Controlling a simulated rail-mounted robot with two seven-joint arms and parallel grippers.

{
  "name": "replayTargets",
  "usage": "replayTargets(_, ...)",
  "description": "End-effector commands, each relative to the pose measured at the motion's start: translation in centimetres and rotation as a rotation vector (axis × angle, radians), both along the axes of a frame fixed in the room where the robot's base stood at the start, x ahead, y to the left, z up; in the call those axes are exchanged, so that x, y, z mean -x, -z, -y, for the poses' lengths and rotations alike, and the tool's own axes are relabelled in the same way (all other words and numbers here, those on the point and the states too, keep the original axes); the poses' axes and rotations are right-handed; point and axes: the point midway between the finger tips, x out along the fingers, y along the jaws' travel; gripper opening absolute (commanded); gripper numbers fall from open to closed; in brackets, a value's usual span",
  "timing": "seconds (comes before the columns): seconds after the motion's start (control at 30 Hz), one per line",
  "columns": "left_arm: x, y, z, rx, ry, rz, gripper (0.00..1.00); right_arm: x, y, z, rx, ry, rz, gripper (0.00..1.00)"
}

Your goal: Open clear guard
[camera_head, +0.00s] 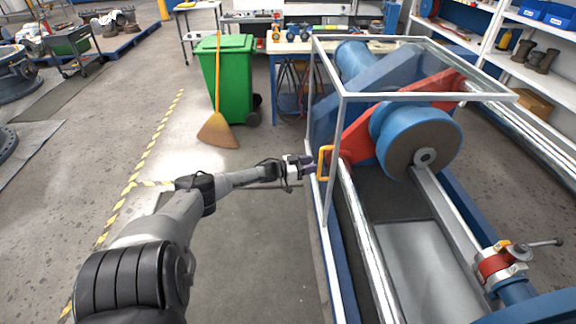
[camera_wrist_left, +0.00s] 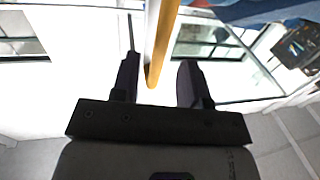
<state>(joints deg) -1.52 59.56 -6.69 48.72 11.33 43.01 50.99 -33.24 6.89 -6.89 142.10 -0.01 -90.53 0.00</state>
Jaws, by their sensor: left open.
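The clear guard (camera_head: 343,97) is a grey-framed transparent box over a blue and red machine. A yellow handle (camera_head: 325,163) is fixed on its left side. My left gripper (camera_head: 308,165) is at the handle's left side in the head view. In the left wrist view the open left gripper (camera_wrist_left: 158,88) has the yellow handle (camera_wrist_left: 160,45) between its two fingertips, nearer the left finger. I cannot tell whether a finger touches it. My right gripper is not in view.
Blue wheels with a grey face (camera_head: 425,145) sit inside the guard. A red clamp with a lever (camera_head: 497,265) is at the lower right. A green bin (camera_head: 228,80) and a broom (camera_head: 218,130) stand behind my left arm.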

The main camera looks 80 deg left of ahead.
Motion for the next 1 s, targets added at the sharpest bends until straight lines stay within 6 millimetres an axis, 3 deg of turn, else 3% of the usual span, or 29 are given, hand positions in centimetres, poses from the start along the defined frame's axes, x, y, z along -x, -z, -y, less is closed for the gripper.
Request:
replayTargets(0.3,5.5,-0.2,0.0,0.001,-0.001,-0.004,0.41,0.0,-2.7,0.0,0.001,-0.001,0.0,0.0)
replayTargets(0.5,7.9,-0.1,-0.1,0.0,-0.001,-0.002,0.41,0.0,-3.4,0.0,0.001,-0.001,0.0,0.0)
replayTargets(0.7,9.1,-0.1,-0.1,0.0,-0.001,0.0,0.41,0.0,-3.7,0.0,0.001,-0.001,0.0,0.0)
replayTargets(1.0,9.3,0.0,-0.1,0.0,-0.001,0.001,0.41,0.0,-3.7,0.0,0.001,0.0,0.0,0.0)
